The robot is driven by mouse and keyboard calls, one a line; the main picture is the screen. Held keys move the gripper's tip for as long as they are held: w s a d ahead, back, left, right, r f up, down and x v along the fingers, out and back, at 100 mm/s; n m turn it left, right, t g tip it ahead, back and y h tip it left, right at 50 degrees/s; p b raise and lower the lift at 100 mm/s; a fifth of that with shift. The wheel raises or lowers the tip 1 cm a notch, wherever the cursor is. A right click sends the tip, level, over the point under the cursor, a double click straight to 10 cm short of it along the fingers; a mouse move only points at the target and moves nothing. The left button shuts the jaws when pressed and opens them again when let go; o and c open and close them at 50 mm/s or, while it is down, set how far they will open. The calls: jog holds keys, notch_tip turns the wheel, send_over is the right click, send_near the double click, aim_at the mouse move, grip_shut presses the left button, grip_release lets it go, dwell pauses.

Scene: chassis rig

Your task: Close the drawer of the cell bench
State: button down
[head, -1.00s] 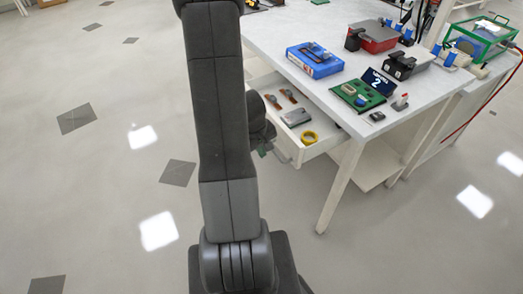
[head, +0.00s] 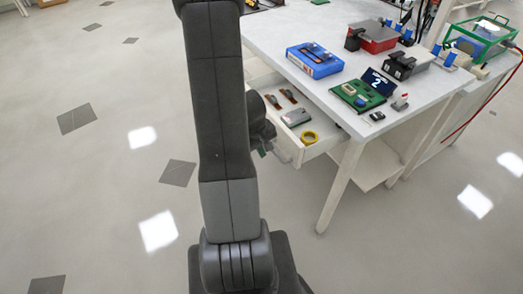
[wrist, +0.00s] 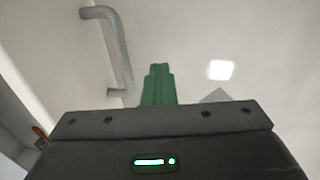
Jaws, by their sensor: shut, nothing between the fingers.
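The cell bench (head: 275,40) has a white drawer (head: 322,147) pulled out from under its top. It holds orange-and-dark tools, a grey box and a yellow tape roll. My gripper (head: 265,151) is at the drawer's outer end, partly hidden behind my arm. In the wrist view, the shut green fingers (wrist: 158,85) are just right of the grey bar handle (wrist: 118,48) on the white drawer front (wrist: 65,65). They hold nothing. I cannot tell whether they touch the drawer.
On the bench top are a blue box (head: 314,61), a green board (head: 358,96), a red case (head: 376,38) and dark blocks (head: 404,66). A bench leg (head: 340,187) stands right of the drawer. The floor left of my arm is clear.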

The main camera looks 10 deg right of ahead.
dwell(0.4)
jog(key=c, duration=1.5)
grip_release()
jog(key=shift+r, duration=0.1)
notch_tip(320, 180, up, 13)
jog(key=a+p, duration=0.2)
jog(key=shift+s+a+r, duration=0.2)
jog(key=shift+s, duration=0.25)
